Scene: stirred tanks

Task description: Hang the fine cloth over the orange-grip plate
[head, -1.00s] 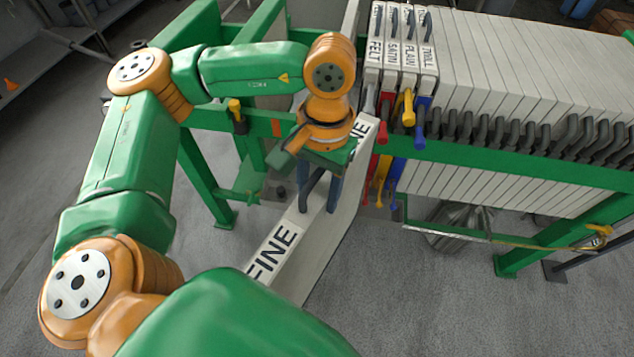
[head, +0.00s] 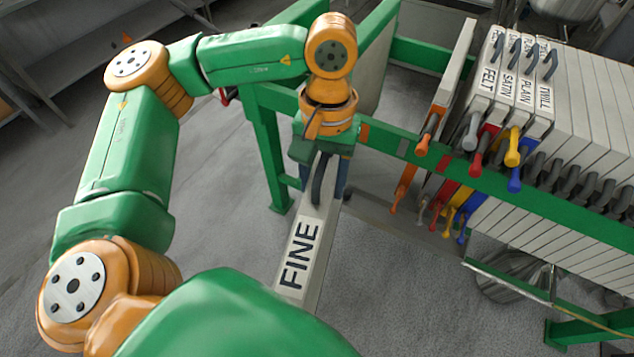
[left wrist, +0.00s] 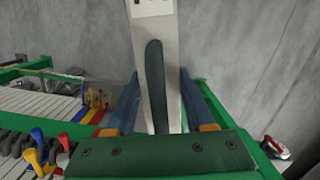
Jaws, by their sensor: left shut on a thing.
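The fine cloth is on a pale bar labelled FINE (head: 298,255) with a dark handle (left wrist: 155,85). My left gripper (head: 323,180) is shut on it at the handle and holds it in the air in front of the green rack. In the left wrist view the gripper's blue fingers stand on either side of the bar. How far the cloth hangs below is mostly hidden by the bar and my arm. The orange-grip plate (head: 455,70) stands in the rack to the right of the gripper, apart from the held cloth, its orange grip (head: 427,132) facing me. My right gripper is out of view.
Right of the orange-grip plate stand bars labelled FELT (head: 489,80), SATIN, PLAIN and TWILL with coloured grips, then a row of pale plates. The green rail (head: 385,140) crosses behind the gripper. A gap lies left of the orange-grip plate. The grey floor is open.

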